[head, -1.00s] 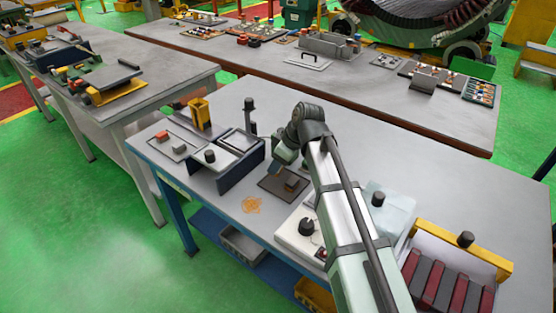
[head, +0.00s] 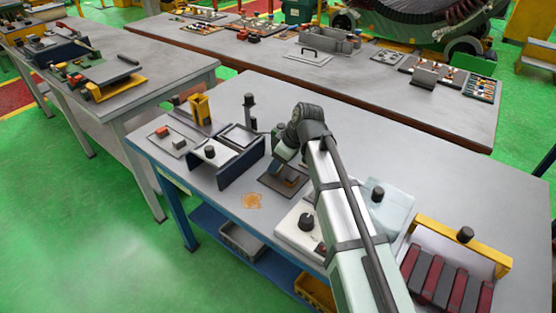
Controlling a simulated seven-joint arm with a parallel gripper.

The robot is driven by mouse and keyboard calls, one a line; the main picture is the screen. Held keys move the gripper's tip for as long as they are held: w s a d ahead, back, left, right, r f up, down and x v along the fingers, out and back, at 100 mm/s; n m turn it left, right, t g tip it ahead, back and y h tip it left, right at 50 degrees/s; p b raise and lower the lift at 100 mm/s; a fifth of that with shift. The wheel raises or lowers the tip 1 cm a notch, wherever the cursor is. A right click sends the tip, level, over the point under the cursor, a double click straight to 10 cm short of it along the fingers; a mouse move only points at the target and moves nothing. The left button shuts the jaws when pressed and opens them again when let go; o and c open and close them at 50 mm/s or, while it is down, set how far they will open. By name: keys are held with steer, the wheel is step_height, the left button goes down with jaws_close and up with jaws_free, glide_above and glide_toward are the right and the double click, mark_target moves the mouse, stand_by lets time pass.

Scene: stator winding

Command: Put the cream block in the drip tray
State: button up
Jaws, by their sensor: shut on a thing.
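My gripper (head: 284,164) hangs below the wrist of my arm, above a dark, flat tray (head: 268,183) that looks like the drip tray. It is shut on a small tan block (head: 290,181), which looks like the cream block in shadow. The block shows over the right part of the tray, within its outline. I cannot tell whether it touches the tray's floor. My arm hides the tray's right side and part of the gripper's fingers.
A dark blue stand (head: 243,172) with a black knob stands close left of the tray. A pale tray (head: 172,141) with a red block (head: 162,132) lies farther left. A white box (head: 298,228) with a black knob stands in front. Bare tabletop lies behind my arm.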

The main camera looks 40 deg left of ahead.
steer(key=shift+f, duration=0.65)
stand_by(0.3)
steer(key=o, duration=1.2)
steer(key=shift+c, duration=0.2)
steer(key=shift+o, duration=0.7)
steer(key=shift+r, duration=0.15)
steer(key=shift+r, duration=3.4)
